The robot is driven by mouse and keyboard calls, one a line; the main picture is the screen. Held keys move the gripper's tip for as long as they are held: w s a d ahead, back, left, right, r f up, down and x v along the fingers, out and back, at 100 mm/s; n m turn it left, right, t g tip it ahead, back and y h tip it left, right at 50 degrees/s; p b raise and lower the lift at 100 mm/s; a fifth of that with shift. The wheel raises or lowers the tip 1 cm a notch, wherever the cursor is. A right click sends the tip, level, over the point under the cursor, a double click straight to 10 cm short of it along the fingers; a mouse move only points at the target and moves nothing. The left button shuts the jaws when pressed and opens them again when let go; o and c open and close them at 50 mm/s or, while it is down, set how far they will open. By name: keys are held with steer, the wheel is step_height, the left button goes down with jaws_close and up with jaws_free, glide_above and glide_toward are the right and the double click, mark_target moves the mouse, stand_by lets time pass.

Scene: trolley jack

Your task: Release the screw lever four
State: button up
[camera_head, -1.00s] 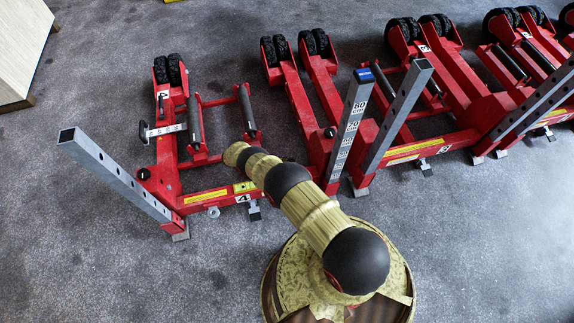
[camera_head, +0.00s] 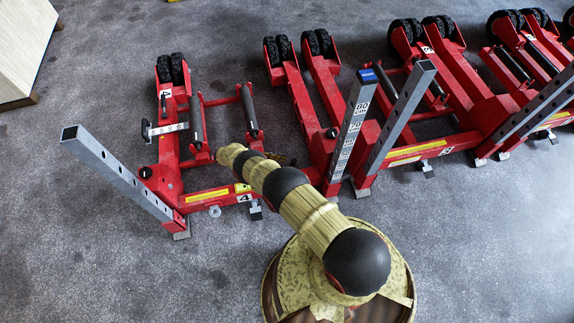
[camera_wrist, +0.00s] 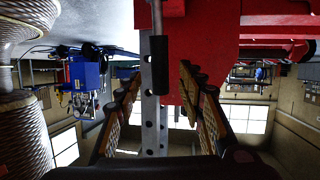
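Trolley jack four (camera_head: 166,180) is red with a number 4 label and stands at the left in the head view. In the wrist view a dark lever handle (camera_wrist: 159,64) hangs on a thin grey rod. It shows between the two fingers of my gripper (camera_wrist: 158,98), in front of a perforated grey bar (camera_wrist: 150,125). My gripper is open, with a clear gap between each finger and the handle. I cannot tell how far the handle is in depth. In the head view my arm reaches over the right part of jack four, and the gripper is mostly hidden.
More red jacks (camera_head: 455,95) stand in a row to the right. A tilted perforated grey post (camera_head: 112,172) rises at jack four's left. A marked post (camera_head: 352,125) stands right of my arm. A pale cabinet (camera_head: 22,50) is at the upper left. Grey floor is free at the lower left.

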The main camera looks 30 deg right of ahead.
steer(key=v, duration=0.8)
stand_by(0.5)
